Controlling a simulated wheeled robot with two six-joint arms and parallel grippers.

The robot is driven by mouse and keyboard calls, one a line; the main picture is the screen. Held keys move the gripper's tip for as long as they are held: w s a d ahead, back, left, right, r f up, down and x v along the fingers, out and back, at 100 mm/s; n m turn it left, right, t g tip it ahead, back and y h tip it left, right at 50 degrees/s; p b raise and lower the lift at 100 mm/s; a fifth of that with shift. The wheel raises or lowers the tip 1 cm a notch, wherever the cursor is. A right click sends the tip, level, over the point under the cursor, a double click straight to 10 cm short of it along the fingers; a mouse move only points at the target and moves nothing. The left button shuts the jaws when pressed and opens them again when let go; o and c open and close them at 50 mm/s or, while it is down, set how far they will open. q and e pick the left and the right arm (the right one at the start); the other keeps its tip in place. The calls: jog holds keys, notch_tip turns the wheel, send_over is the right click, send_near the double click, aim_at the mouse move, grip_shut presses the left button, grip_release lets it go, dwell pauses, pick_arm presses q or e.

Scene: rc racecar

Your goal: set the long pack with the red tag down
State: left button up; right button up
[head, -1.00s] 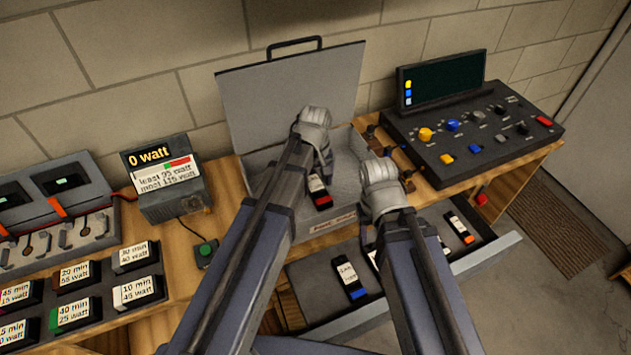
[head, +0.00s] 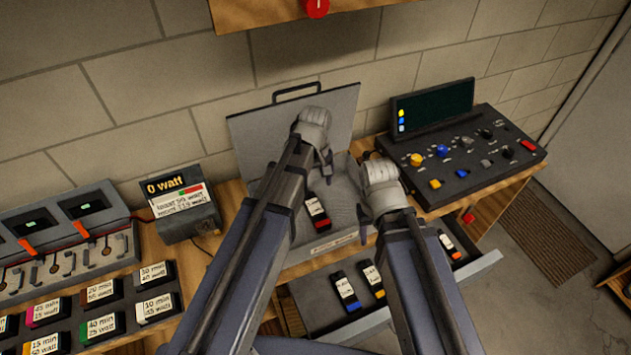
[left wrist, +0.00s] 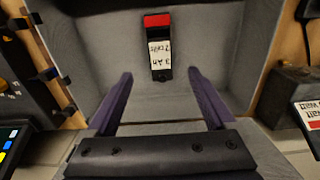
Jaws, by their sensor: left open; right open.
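The long pack with the red tag (head: 317,212) is black with a white label and a red end. It lies in the open grey case (head: 335,243), and it also shows in the left wrist view (left wrist: 159,48). My left gripper (head: 326,166) is over the case. In the left wrist view its fingers (left wrist: 159,80) are spread and empty, with the pack beyond them and apart from them. My right gripper (head: 385,200) is at the case's right side; its fingertips are mostly hidden and nothing shows in it.
An open drawer (head: 470,268) below holds several packs, including a blue-tagged one (head: 346,291). A control console (head: 465,155) stands right. A watt meter (head: 180,205), chargers (head: 70,245) and several labelled packs (head: 101,325) are left. A shelf (head: 260,12) hangs above.

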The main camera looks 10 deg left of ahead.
pick_arm(q)
jog(key=s+d+m, duration=0.2)
jog(key=s+m, duration=0.3)
jog(key=s, duration=0.2)
jog(key=s+d+m+y, duration=0.1)
jog(key=s+d+m, duration=0.2)
jog(key=s+m, duration=0.2)
jog(key=shift+s+m, duration=0.3)
jog(key=shift+s, duration=0.75)
jog(key=shift+d, duration=0.1)
